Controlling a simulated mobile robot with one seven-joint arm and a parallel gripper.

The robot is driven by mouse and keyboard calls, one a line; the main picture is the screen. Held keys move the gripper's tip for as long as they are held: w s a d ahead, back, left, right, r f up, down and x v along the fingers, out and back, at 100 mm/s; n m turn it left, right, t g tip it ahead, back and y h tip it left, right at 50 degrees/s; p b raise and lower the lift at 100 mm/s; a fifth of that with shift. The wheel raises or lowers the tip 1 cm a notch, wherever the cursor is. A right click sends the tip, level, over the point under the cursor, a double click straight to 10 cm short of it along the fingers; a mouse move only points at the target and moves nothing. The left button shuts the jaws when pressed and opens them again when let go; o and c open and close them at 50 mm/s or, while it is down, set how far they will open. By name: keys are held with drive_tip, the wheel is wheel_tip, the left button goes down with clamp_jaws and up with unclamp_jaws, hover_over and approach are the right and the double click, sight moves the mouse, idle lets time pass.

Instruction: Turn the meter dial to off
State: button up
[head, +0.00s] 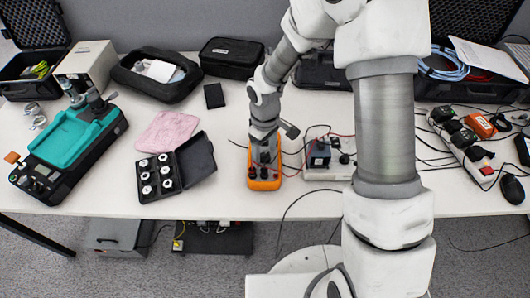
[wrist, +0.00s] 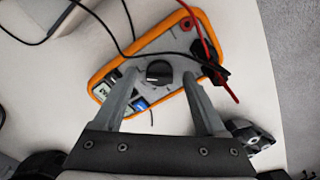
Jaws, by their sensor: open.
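The meter is an orange-edged multimeter (head: 265,180) lying on the white table in the middle of the head view. In the wrist view the meter (wrist: 205,25) fills the upper middle, with its round black dial (wrist: 159,72) facing the camera. My gripper (wrist: 156,80) is open above the meter. Its two fingers stand on either side of the dial, apart from each other; I cannot tell whether they touch it. The gripper and arm hide part of the meter in the head view. The dial's setting is too small to read.
Red and black leads plug into the meter's end and cross the table. A small dark blue device (head: 319,154) on a white board stands right of the meter. An open black case (head: 196,158) of round weights lies left. The table's front edge is close below the meter.

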drive_tip(key=shift+f, duration=0.25)
clamp_jaws()
drive_tip(key=shift+r+n, duration=0.1)
drive_tip(key=shift+n, duration=0.2)
drive_tip(key=n+p, duration=0.1)
drive_tip(key=n, duration=0.2)
drive_tip(key=shift+w+n+p, duration=0.1)
drive_tip(key=shift+n+p, duration=0.2)
drive_tip(key=shift+p, duration=0.05)
drive_tip(key=shift+n+p, duration=0.6)
drive_tip(key=shift+n, duration=1.2)
